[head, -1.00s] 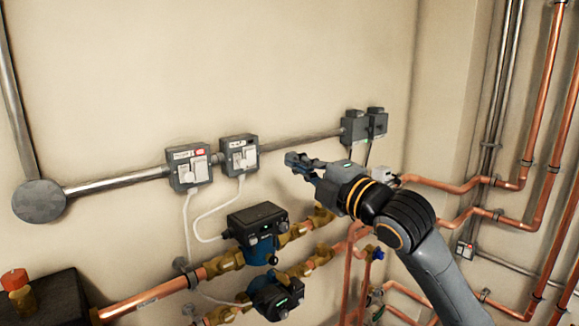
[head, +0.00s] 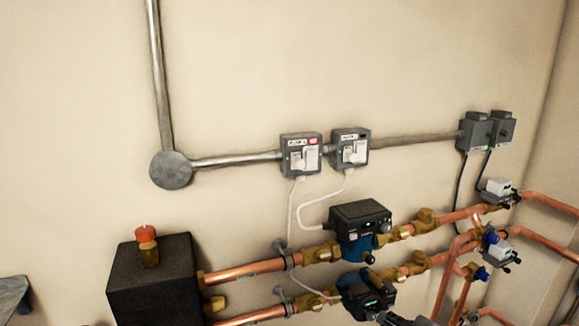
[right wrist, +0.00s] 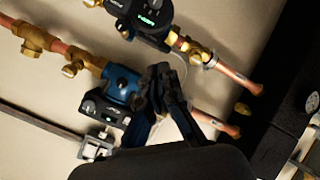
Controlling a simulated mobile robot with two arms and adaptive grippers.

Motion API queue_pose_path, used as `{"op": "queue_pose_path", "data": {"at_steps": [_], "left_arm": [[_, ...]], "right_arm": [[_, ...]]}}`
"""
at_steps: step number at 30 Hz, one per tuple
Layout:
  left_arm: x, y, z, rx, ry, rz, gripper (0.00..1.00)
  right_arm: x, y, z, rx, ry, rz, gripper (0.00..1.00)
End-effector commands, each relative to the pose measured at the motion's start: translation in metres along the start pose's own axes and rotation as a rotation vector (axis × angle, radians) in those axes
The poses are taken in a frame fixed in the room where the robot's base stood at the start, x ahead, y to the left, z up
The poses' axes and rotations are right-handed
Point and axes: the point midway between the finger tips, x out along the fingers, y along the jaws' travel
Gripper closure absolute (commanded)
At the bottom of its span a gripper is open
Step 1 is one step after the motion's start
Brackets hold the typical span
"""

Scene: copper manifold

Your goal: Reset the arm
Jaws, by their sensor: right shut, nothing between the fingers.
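My right gripper (right wrist: 165,88) shows in the right wrist view, with its dark fingers together and nothing between them. It is in front of the pumps and copper pipes, apart from them as far as I can tell. In the head view only a dark tip of what looks like my right gripper (head: 398,319) shows at the bottom edge; the rest of that arm is out of frame.
Two pumps, an upper one (head: 360,218) and a lower one (head: 366,292), sit on copper pipes (head: 245,273). A black box (head: 155,280) stands left. Two switch boxes (head: 301,153) (head: 350,149) are on the wall conduit. The upper wall is clear.

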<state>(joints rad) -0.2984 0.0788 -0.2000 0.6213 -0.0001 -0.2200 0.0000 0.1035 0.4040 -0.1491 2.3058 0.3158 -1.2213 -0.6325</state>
Motion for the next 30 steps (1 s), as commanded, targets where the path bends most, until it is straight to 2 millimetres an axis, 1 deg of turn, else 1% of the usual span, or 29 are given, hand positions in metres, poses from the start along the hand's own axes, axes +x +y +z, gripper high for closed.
{"op": "queue_pose_path", "data": {"at_steps": [1, 2, 3, 6, 9, 12, 15, 20, 21, 26, 29, 30], "left_arm": [[0.000, 0.000, 0.000, 0.000, 0.000, 0.000, 0.60], [0.000, 0.000, 0.000, 0.000, 0.000, 0.000, 0.60], [0.000, 0.000, 0.000, 0.000, 0.000, 0.000, 0.60], [0.000, 0.000, 0.000, 0.000, 0.000, 0.000, 0.60], [0.000, 0.000, 0.000, 0.000, 0.000, 0.000, 0.60], [0.000, 0.000, 0.000, 0.000, 0.000, 0.000, 0.60], [0.000, 0.000, 0.001, 0.000, -0.001, 0.000, 0.60], [0.000, 0.000, 0.001, 0.000, -0.001, 0.000, 0.60], [0.001, 0.000, 0.001, 0.000, 0.000, 0.000, 0.60], [0.003, 0.000, 0.004, 0.000, -0.005, 0.000, 0.60], [0.004, 0.000, 0.005, 0.000, -0.006, 0.000, 0.60], [0.005, 0.000, 0.004, 0.000, -0.006, 0.000, 0.60]], "right_arm": [[-0.004, -0.037, 0.022, 0.098, -0.064, -0.059, 1.00], [-0.007, -0.056, 0.034, 0.156, -0.107, -0.087, 1.00], [-0.014, -0.080, 0.050, 0.231, -0.163, -0.119, 1.00], [-0.034, -0.129, 0.082, 0.394, -0.296, -0.177, 1.00], [-0.055, -0.167, 0.105, 0.521, -0.413, -0.213, 1.00], [-0.076, -0.198, 0.124, 0.627, -0.518, -0.235, 1.00], [-0.098, -0.224, 0.139, 0.718, -0.617, -0.248, 1.00], [-0.136, -0.260, 0.158, 0.850, -0.775, -0.253, 1.00], [-0.122, -0.265, 0.166, 0.842, -0.771, -0.253, 1.00], [-0.090, -0.292, 0.191, 0.835, -0.783, -0.266, 1.00], [-0.071, -0.313, 0.209, 0.832, -0.792, -0.274, 1.00], [-0.063, -0.323, 0.218, 0.831, -0.797, -0.278, 1.00]]}}
